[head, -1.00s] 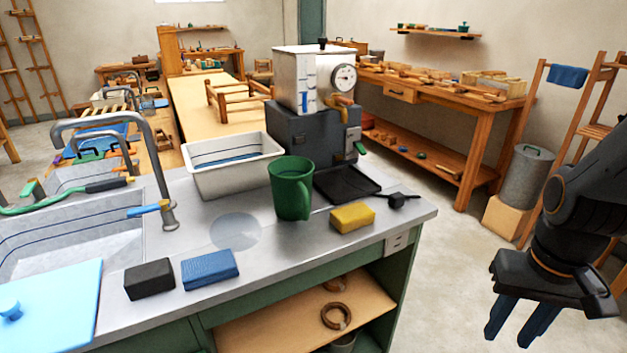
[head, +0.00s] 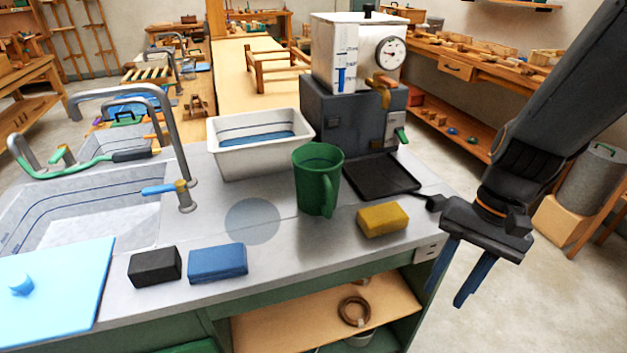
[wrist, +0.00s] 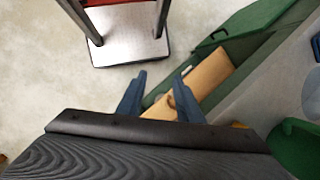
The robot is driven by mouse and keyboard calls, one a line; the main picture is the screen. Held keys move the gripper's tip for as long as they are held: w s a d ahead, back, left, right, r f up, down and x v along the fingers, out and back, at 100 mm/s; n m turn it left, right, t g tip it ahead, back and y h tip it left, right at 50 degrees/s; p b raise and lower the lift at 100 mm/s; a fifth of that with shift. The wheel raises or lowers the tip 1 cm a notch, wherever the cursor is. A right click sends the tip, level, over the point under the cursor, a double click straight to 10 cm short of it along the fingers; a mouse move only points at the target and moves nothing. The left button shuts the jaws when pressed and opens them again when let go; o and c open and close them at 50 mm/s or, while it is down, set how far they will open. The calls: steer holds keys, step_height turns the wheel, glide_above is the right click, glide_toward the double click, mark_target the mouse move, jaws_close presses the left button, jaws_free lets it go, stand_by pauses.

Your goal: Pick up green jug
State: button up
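The green jug (head: 315,182) stands upright on the grey metal counter, in front of the drip tray, with its handle toward the front right. My gripper (head: 459,284) hangs to the right of the counter's right end, fingers pointing down, apart from the jug. Its two blue fingers are spread with nothing between them. In the wrist view my gripper (wrist: 158,95) shows open over the floor and the open shelf. A green shape at the right edge there (wrist: 295,140) looks like part of the jug, mostly cut off.
A yellow sponge (head: 383,220) lies right of the jug. A white basin (head: 262,160) and a boiler machine (head: 350,110) stand behind it. A blue sponge (head: 218,263) and a black block (head: 154,267) lie front left. The counter between them and the jug is clear.

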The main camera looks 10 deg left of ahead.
mark_target(320, 187)
steer(key=w+a+r+m+y+p, duration=0.1)
steer(key=w+a+m+y, duration=0.2)
steer(key=a+m+y, duration=0.1)
steer(key=w+a+r+m+g+y+p, duration=0.1)
steer(key=w+a+r+m+y+p, duration=0.1)
steer(key=a+y, duration=0.4)
steer(key=w+a+r+m+g+y+p, duration=0.1)
steer(key=w+a+r+m+y, duration=0.1)
steer(key=w+a+m+y, duration=0.3)
steer(key=shift+w+a+r+m+p, duration=0.1)
steer(key=shift+w+a, duration=0.1)
steer(key=shift+a, duration=0.55)
steer(key=shift+w+a+r+m+p, duration=0.1)
steer(key=shift+w+a, duration=0.1)
steer(key=shift+a, duration=0.55)
steer(key=shift+w+a+m+p, duration=0.1)
steer(key=shift+w+a, duration=0.1)
steer(key=shift+a, duration=0.55)
steer(key=shift+p+x, duration=0.4)
steer(key=shift+x, duration=0.8)
steer(key=a, duration=0.1)
steer(key=a+r+p, duration=0.1)
steer(key=s+a+p, duration=0.1)
steer(key=a, duration=0.1)
steer(key=shift+r, duration=0.15)
steer(key=shift+s+a+p, duration=0.1)
steer(key=shift+a+p, duration=0.2)
steer(key=shift+a, duration=0.3)
steer(key=shift+c, duration=0.2)
jaws_close()
